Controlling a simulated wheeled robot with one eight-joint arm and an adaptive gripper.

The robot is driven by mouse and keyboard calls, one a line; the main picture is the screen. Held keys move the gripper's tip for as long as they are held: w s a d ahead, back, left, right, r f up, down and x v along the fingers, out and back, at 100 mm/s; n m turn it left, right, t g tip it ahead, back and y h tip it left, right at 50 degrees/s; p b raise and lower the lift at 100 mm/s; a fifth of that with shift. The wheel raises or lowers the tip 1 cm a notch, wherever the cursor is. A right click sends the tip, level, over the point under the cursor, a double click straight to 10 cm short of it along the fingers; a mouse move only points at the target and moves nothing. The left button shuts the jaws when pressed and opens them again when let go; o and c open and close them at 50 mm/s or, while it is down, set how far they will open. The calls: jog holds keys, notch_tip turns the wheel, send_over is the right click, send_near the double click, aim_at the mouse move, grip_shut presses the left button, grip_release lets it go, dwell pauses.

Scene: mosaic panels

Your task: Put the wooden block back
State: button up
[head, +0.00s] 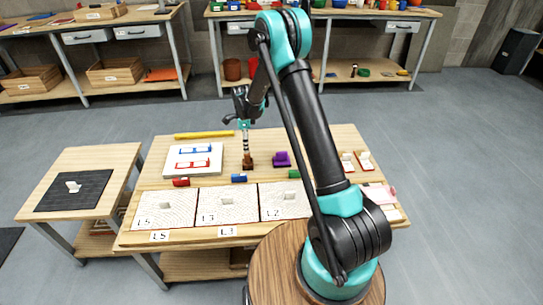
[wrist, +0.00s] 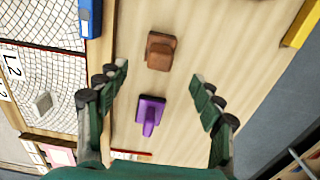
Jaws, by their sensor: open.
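A brown, wood-coloured block (head: 248,163) with a raised grip on top stands on the work table, behind the panels. In the wrist view the brown block (wrist: 160,52) lies upper middle, just beyond the fingertips. My gripper (head: 246,148) points down from above; in the head view its end overlaps the brown block. In the wrist view my gripper (wrist: 160,82) is open and empty, its green fingers spread wide. A purple block (wrist: 150,113) with a similar grip lies between the fingers in that view; it stands right of the brown block in the head view (head: 282,160).
Mosaic panels, including the L5 panel (head: 165,209), line the table's front. Red (head: 181,182) and blue (head: 239,178) pieces sit behind them. A white board (head: 193,160) and yellow bar (head: 204,135) lie back left. A side table holds a black mat (head: 90,200).

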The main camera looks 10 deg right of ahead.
jog(key=s+d+r+n+t, duration=0.2)
jog(key=s+d+r+n, duration=0.7)
jog(key=s+d+r, duration=0.5)
jog(key=s+d+n+t, duration=0.1)
jog(key=s+d+n, duration=0.2)
jog(key=s, duration=0.8)
jog(key=s+d+r+n+t, duration=0.1)
jog(key=s+d+n, duration=0.3)
jog(key=s, duration=0.7)
jog(key=shift+s+d+n, duration=0.15)
jog(key=shift+n, duration=0.85)
